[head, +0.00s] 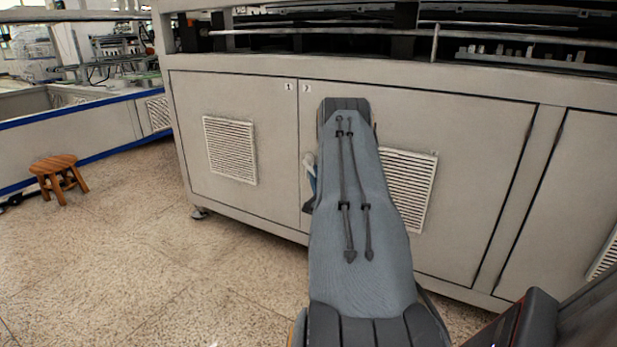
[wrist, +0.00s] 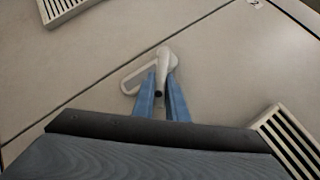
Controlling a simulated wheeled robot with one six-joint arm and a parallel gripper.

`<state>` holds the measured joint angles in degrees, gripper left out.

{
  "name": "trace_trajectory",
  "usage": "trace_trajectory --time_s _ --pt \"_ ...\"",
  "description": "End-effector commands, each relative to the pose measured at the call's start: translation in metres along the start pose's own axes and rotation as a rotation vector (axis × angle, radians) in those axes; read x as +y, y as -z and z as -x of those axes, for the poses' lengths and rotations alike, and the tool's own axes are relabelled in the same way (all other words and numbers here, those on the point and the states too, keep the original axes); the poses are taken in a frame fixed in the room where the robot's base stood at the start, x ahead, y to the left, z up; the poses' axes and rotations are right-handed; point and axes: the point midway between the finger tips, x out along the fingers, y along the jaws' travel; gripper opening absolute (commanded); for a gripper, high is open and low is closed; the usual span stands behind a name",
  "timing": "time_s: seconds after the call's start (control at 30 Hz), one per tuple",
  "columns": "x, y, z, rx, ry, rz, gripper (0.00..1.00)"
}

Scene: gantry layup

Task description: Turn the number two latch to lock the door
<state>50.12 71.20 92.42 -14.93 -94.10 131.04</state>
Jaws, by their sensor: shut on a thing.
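The number two door (head: 470,170) is the grey panel right of the seam, with a small "2" label (head: 306,88) at its top left corner. Its latch (wrist: 163,60) is a pale handle near the seam in the wrist view. It has a rounded head and an oval loop (wrist: 131,82) reaching left toward the seam. My gripper (wrist: 163,75) has blue fingers, shut on the latch's narrow lever. In the head view my arm covers much of the door, and only part of the pale latch (head: 309,160) shows beside it.
The number one door (head: 270,125) with a louvred vent (head: 230,150) is left of the seam. Another vent (head: 408,185) is on door two, right of my arm. A wooden stool (head: 59,178) stands far left. The floor in front of door one is clear.

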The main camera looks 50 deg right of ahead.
Motion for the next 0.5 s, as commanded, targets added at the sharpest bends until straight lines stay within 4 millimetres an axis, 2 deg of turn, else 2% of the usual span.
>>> trace_trajectory --time_s 0.23,0.27,0.33,0.5 --pt "0.0005 -0.0026 -0.0017 -0.005 -0.001 0.001 0.00" --pt "0.0005 -0.0027 -0.0017 -0.005 -0.001 0.001 0.17" --pt "0.0005 -0.0025 -0.0015 -0.005 -0.001 0.001 0.29" --pt "0.0001 -0.0013 -0.0008 -0.002 -0.001 0.001 0.31"
